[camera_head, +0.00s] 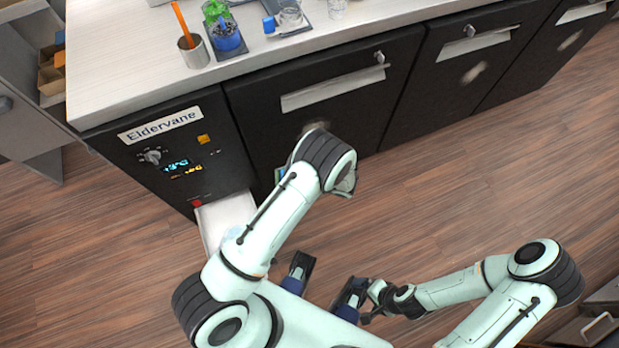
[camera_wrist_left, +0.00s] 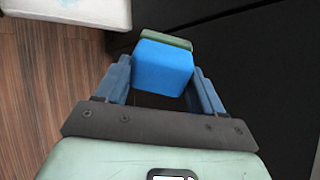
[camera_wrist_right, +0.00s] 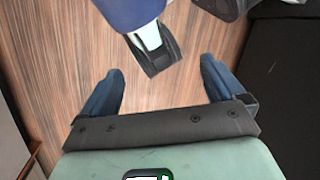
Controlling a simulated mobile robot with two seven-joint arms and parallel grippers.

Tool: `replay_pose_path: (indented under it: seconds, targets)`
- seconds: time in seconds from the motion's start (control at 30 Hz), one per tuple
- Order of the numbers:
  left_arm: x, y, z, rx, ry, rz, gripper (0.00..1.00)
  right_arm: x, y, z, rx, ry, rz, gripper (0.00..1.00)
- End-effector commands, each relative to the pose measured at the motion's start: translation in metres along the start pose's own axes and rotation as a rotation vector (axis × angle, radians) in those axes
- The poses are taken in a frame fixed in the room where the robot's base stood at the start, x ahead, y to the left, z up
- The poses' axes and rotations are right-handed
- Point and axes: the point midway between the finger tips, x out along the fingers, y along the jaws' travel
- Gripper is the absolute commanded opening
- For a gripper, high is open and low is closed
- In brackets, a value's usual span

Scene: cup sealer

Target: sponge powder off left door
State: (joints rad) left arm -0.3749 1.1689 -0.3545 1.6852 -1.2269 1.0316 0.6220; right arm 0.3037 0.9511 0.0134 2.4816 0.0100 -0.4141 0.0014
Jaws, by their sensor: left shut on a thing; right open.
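The black left door (camera_head: 340,85) is beside the control panel and has a pale handle strip. A pale powder smudge (camera_head: 318,127) shows on it just above my left wrist, partly covered. In the left wrist view my left gripper (camera_wrist_left: 163,75) is shut on a blue sponge (camera_wrist_left: 163,66) with a green layer (camera_wrist_left: 166,40) at its far side. A black surface lies close beyond and to the right; I cannot tell whether the sponge touches it. My left arm hides most of this gripper in the head view. My right gripper (camera_head: 368,303) is open and empty above the floor; it also shows in the right wrist view (camera_wrist_right: 160,75).
A white tray (camera_head: 225,212) sticks out low under the control panel (camera_head: 165,150). Floor in front is mostly clear.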

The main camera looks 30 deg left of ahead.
Motion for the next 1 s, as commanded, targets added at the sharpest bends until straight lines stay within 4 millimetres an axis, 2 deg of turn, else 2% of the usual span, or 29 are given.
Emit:
replay_pose_path:
  seconds: [0.03, 0.17, 0.3, 0.4, 0.63, 1.0]
  targets:
    - [0.014, 0.012, -0.011, 0.080, -0.009, -0.132, 0.40, 0.012, 0.004, -0.001, 0.000, 0.002, 0.000, 0.96]
    - [0.028, 0.013, -0.034, 0.217, 0.018, -0.446, 0.40, 0.027, 0.007, -0.005, 0.000, 0.009, -0.002, 0.96]
    - [0.026, 0.011, -0.061, 0.302, 0.094, -0.708, 0.39, 0.039, 0.010, -0.008, -0.001, 0.016, -0.003, 0.96]
    - [0.020, 0.011, -0.076, 0.333, 0.145, -0.825, 0.39, 0.044, 0.012, -0.010, -0.001, 0.019, -0.004, 0.96]
    - [0.017, 0.006, -0.088, 0.348, 0.190, -0.910, 0.39, 0.047, 0.012, -0.012, -0.001, 0.023, -0.005, 0.96]
    - [0.040, -0.021, -0.095, 0.346, 0.187, -0.904, 0.39, 0.056, 0.014, -0.019, -0.001, 0.043, -0.006, 0.96]
